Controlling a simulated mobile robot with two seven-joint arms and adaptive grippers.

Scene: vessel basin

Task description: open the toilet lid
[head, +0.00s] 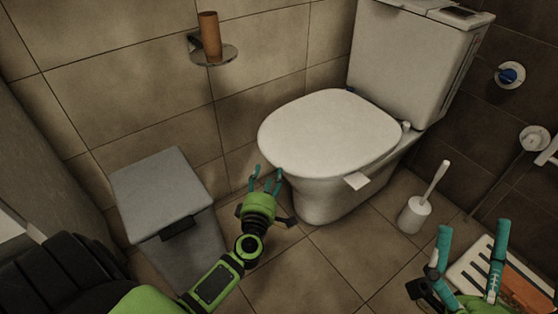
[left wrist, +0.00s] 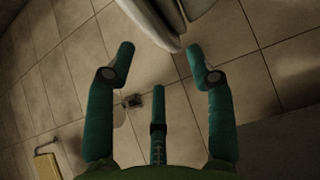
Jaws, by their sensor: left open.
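The toilet (head: 330,200) stands against the tiled wall, and its white lid (head: 330,128) lies flat and closed over the bowl. My left gripper (head: 266,178) is at the lid's front-left edge, with its teal fingers open and one fingertip close under or at the rim. I cannot tell whether it touches. In the left wrist view, the fingers (left wrist: 160,70) are spread and empty, and the white edge of the toilet (left wrist: 155,22) shows ahead of them. My right gripper (head: 470,262) is at the lower right, its teal fingers apart, far from the lid.
A grey bin (head: 160,190) stands left of my left arm. A paper roll holder (head: 212,50) is on the wall above. A toilet brush (head: 416,212) stands right of the bowl. Floor in front of the toilet is clear.

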